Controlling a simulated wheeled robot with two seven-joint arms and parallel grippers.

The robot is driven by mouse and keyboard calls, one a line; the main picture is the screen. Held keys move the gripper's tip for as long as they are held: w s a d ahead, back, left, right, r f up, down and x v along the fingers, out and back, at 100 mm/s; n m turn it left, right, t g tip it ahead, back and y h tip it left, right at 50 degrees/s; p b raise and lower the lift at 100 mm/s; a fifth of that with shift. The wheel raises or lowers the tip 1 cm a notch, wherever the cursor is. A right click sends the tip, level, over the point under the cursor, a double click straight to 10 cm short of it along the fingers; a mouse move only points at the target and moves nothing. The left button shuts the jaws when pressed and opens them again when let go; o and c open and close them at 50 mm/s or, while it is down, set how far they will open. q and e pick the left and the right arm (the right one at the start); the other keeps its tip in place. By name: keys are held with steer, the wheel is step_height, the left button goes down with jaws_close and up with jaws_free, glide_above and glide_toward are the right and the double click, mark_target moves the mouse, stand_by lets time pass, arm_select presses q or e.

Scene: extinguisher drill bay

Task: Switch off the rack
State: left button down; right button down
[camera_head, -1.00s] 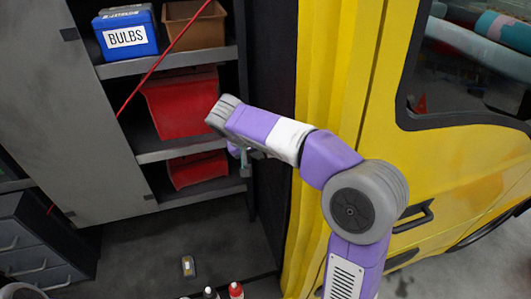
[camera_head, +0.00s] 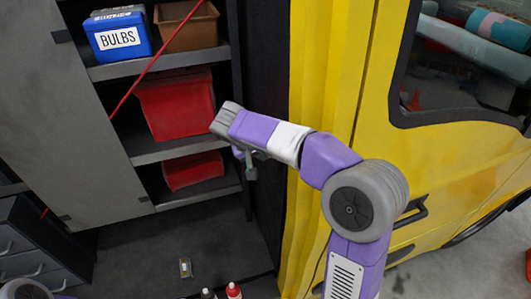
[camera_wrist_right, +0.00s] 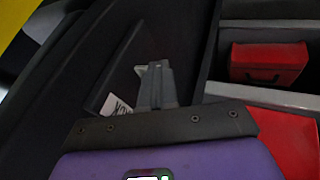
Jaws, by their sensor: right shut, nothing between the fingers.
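In the right wrist view, a white label (camera_wrist_right: 116,105) ending in what looks like "CK" sits on a dark panel (camera_wrist_right: 130,62). My right gripper (camera_wrist_right: 155,70) is shut and empty in front of this panel, just right of the label. It partly covers the panel; no switch can be made out, and I cannot tell whether the fingers touch anything. In the head view, my right gripper (camera_head: 250,172) points down beside the shelf cabinet's right side, seen small and partly behind my wrist. My left gripper is not in view.
The open cabinet holds a blue BULBS box (camera_head: 118,34), a brown bin (camera_head: 186,27) and red bins (camera_head: 176,105). A red line (camera_head: 152,72) crosses its front. A yellow van (camera_head: 330,60) stands close on the right. Bottles (camera_head: 233,291) are at the bottom edge.

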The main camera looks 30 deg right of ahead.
steer(key=shift+r, duration=0.15)
steer(key=shift+r+p, duration=0.6)
steer(key=shift+r, duration=0.1)
steer(key=w+a+p+v, duration=0.1)
steer(key=v, duration=1.2)
steer(key=shift+w+a+f, duration=0.15)
steer(key=shift+a+f, duration=0.05)
steer(key=shift+a, duration=0.1)
